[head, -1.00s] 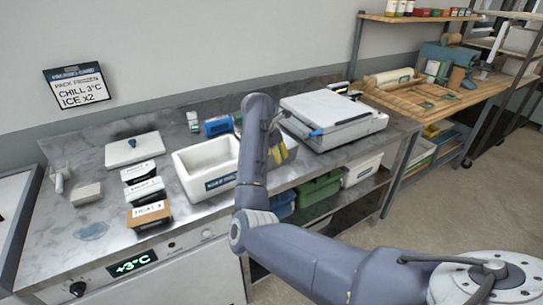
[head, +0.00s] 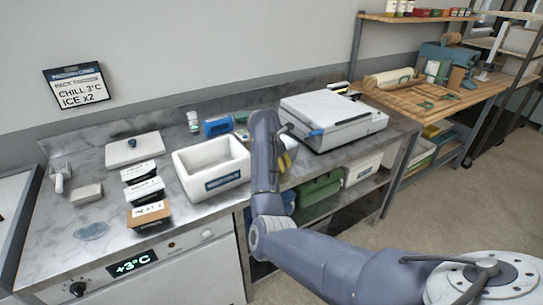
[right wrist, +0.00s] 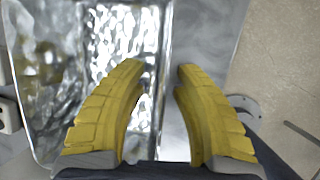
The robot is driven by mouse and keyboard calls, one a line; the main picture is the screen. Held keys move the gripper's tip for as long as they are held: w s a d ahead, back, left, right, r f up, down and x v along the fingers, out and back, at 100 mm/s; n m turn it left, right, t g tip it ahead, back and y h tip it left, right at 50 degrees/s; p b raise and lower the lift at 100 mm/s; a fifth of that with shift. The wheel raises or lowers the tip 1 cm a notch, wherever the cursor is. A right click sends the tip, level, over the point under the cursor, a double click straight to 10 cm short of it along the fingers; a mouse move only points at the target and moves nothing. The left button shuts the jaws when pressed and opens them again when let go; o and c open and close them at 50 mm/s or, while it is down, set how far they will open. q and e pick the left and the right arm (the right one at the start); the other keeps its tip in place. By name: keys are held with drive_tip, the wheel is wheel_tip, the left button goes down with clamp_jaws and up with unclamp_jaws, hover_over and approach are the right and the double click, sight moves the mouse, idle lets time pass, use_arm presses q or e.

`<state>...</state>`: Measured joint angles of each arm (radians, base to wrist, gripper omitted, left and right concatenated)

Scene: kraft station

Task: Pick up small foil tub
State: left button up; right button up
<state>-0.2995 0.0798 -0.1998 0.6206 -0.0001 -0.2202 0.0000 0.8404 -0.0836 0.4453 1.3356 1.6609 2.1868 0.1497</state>
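The foil tub (right wrist: 98,30) is shiny and crinkled and fills the left of the right wrist view; in the head view it is hidden behind my right arm. My right gripper (right wrist: 160,75) has yellow ribbed fingers, apart, with nothing seen held between them. Its left finger overlaps the tub and its right finger lies beyond the tub's right rim, over the grey counter. In the head view the right gripper (head: 287,160) is mostly hidden behind my arm. Whether the fingers touch the rim cannot be told. My left gripper is not in view.
A white bin (head: 215,172) stands left of my right arm, and a white flat-topped machine (head: 333,118) stands to the right. Labelled packs (head: 149,214) and a white lidded board (head: 134,149) are farther left. A blue item (head: 217,127) lies behind the bin.

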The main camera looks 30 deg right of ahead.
drive_tip(key=shift+o, duration=0.3)
clamp_jaws()
drive_tip(key=shift+r, duration=0.1)
